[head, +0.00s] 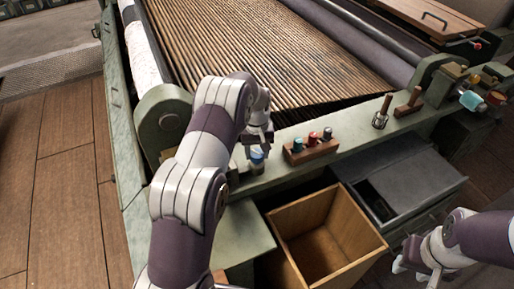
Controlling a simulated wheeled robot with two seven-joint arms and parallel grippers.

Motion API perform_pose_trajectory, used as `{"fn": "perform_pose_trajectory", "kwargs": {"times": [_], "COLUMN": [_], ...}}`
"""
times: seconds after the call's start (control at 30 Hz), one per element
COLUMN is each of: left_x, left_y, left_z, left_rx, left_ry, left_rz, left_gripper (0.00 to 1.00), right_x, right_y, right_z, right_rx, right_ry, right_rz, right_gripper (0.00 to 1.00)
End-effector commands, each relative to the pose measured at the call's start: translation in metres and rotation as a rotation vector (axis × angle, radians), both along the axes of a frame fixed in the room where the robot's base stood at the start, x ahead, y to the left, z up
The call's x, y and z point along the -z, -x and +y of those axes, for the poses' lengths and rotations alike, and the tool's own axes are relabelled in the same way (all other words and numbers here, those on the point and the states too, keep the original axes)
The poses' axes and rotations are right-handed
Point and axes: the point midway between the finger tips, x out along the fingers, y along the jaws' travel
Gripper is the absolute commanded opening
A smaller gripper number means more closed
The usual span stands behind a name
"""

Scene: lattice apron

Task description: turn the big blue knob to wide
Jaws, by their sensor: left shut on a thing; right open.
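The big blue knob (257,157) stands on the green front rail (355,147) of the machine, just right of my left forearm. My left gripper (257,146) is over it from above and shut on it. The gripper hides the knob's top, and I cannot read any mark or pointer for its setting. My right gripper (408,258) is open and empty at the lower right, well away from the knob, beside the grey drawer unit.
A wooden rack (312,152) with several small coloured pieces sits right of the knob. Two wooden-handled tools (382,113) stand further right on the rail. An open wooden bin (325,240) is below the rail. A slatted bed (260,50) lies behind.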

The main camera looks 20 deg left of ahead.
Motion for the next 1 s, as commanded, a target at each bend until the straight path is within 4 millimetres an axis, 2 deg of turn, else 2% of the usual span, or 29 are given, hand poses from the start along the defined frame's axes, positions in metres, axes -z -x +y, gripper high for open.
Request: {"fn": "perform_pose_trajectory", "kwargs": {"times": [0.3, 1.0], "left_x": [-0.001, 0.000], "left_y": [0.000, 0.000], "left_z": [0.000, 0.000], "left_rx": [-0.298, -0.963], "left_ry": [0.001, 0.000], "left_rz": [0.001, 0.001], "left_gripper": [0.19, 0.19], "right_x": [-0.014, -0.029], "right_y": [0.000, 0.000], "right_z": [0.000, 0.000], "right_rx": [0.000, 0.000], "right_ry": [0.000, 0.000], "right_rz": [0.000, 0.000], "right_gripper": [0.43, 0.43]}}
